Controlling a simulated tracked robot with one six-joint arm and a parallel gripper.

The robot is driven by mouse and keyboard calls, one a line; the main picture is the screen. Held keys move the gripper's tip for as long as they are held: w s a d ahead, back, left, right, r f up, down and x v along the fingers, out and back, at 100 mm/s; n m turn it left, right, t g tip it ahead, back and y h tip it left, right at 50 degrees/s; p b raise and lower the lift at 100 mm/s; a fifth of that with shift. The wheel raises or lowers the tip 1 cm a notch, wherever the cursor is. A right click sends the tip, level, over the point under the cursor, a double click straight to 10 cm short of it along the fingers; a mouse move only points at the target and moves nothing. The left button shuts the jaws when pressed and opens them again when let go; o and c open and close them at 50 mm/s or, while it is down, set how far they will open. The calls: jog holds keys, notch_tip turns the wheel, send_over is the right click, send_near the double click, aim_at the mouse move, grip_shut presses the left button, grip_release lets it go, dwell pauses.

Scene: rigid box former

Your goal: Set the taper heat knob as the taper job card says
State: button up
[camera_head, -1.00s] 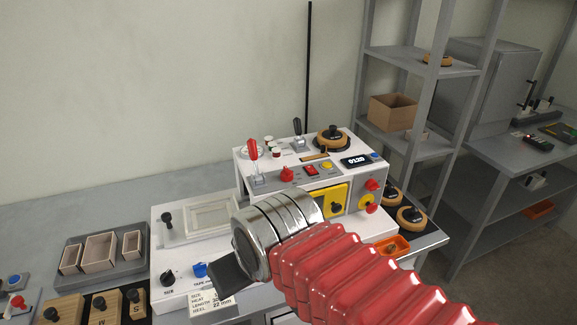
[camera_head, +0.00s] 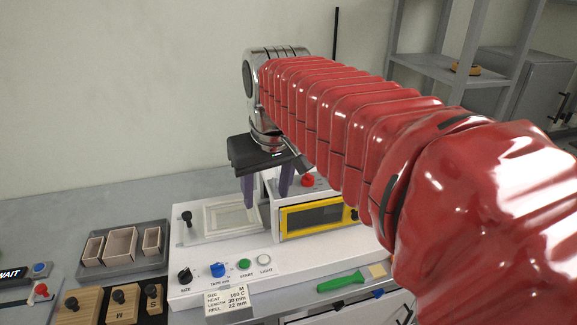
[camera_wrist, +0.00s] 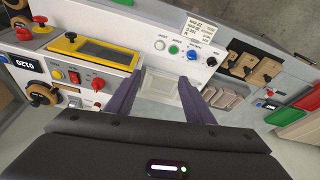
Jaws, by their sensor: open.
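The taper job card (camera_head: 228,300) hangs on the white machine's front edge. It reads size M, heat 160 C, length 30 mm, reel 22 mm. A red knob (camera_head: 308,180) sits on the raised part of the machine, partly behind my arm; a red knob also shows in the wrist view (camera_wrist: 98,83). No heat label is readable. A digital display (camera_wrist: 28,66) shows upside down in the wrist view, probably 0120. My gripper (camera_head: 267,190) is open and empty, pointing down above the machine, left of the red knob; its purple fingers show in the wrist view (camera_wrist: 162,95).
The machine's front panel has a black size knob (camera_head: 185,276), blue tape knob (camera_head: 217,270), green start button (camera_head: 244,264) and white light button (camera_head: 264,260). A yellow-framed window (camera_head: 318,215) is beside my gripper. A green-handled tool (camera_head: 341,281) lies in front.

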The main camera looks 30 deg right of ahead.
jog(key=w+d+r+m+g, duration=0.15)
jog(key=w+d+r, duration=0.25)
jog(key=w+d, duration=0.5)
jog(key=g, duration=0.2)
send_over(308, 174)
jog(key=shift+w+d+f+y, duration=0.1)
jog(key=shift+f+y, duration=0.2)
jog(key=shift+f, duration=0.45)
notch_tip(308, 174, down, 14)
jog(key=shift+r, duration=0.15)
jog(key=shift+c, duration=0.2)
